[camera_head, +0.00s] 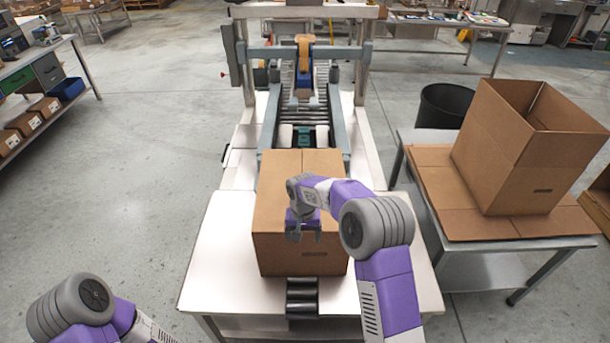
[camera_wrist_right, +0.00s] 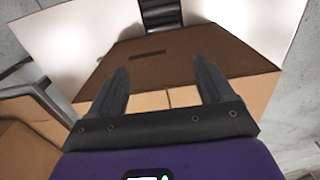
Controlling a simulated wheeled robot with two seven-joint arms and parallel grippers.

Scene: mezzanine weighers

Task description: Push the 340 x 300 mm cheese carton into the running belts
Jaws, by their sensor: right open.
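The closed brown carton (camera_head: 290,200) sits on the white infeed table (camera_head: 218,245), in line with the belts (camera_head: 303,135) of the machine behind it. Its far end is close to the belt entry; I cannot tell whether it touches the belts. Its front face has a dark slot mark. In the right wrist view the carton (camera_wrist_right: 190,48) fills the middle, with the white table around it. My right gripper (camera_head: 304,238) is open and empty, its fingers pointing down by the carton's top and front edge; contact is unclear. The fingers also show in the wrist view (camera_wrist_right: 160,70). My left gripper is out of frame.
A machine frame (camera_head: 364,70) with an orange and blue head spans the belts. At right, a large open box (camera_head: 525,145) stands on a side table (camera_head: 465,267), with a black bin (camera_head: 447,105) behind. The floor to the left is clear.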

